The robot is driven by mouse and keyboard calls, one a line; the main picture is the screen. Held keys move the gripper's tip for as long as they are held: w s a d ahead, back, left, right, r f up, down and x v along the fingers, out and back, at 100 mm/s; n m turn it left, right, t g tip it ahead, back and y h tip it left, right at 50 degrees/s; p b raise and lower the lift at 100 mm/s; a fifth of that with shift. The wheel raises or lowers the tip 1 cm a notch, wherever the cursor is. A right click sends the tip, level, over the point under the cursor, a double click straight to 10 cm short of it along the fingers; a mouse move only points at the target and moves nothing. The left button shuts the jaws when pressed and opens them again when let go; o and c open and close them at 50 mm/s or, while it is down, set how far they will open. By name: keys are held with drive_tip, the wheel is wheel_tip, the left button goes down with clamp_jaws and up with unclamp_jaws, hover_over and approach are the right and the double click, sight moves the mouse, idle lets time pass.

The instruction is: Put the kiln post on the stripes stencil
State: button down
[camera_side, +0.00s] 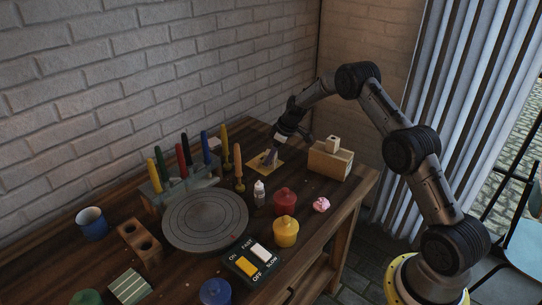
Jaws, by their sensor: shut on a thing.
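My gripper (277,146) is at the back of the table, pointing down over a yellow square sheet (266,171). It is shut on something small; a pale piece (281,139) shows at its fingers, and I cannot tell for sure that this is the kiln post. A small purple-grey thing (270,157) shows just below, at the sheet; whether it touches the gripper is unclear. A green flat piece with pale stripes (130,287), which looks like the stripes stencil, lies at the front left. Nothing shows on top of it.
A round grey turntable (205,219) and a rack of coloured candle-like sticks (183,180) stand between.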

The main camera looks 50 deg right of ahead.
drive_tip(key=shift+c, duration=1.6)
unclamp_jaws()
drive_tip(key=shift+f, duration=0.1)
drive_tip(key=shift+r, duration=0.3)
drive_tip(key=v, duration=1.1)
drive_tip(key=s+a+r+m+h, duration=0.1)
drive_tip(key=s+a+r+m, duration=0.1)
drive_tip(key=s+a+r, duration=1.4)
drive_tip(key=s+a+m, duration=0.1)
drive_tip(key=s+a, duration=0.1)
drive_tip(key=s, duration=0.9)
drive_tip(key=s+a+m+t, duration=0.1)
drive_tip(key=s+a, duration=0.2)
drive_tip(key=s, duration=0.8)
drive_tip(key=shift+s+f+m+h, duration=0.3)
drive_tip(key=shift+s+h, duration=0.05)
drive_tip(key=shift+h, duration=0.05)
